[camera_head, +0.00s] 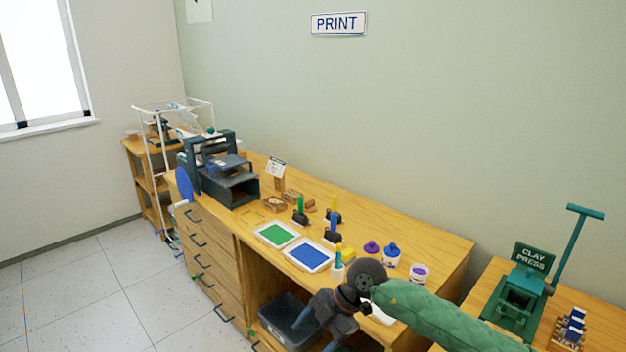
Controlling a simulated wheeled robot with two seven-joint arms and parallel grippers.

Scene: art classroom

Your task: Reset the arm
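My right arm, in a green quilted sleeve, comes in from the lower right. Its dark grey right gripper (318,333) is over the front edge of the wooden print bench (410,235), in front of the open shelf space. Its two fingers point down and to the left, spread apart, with nothing seen between them. The lower fingertip is close to the bottom of the picture. My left arm and gripper are not in view.
Green (277,234) and blue (309,255) ink trays, stamps and jars (419,273) stand on the bench near the gripper. A dark bin (287,317) sits below. A dark press (225,178) is at the left end. The green clay press (518,300) stands right; floor is clear left.

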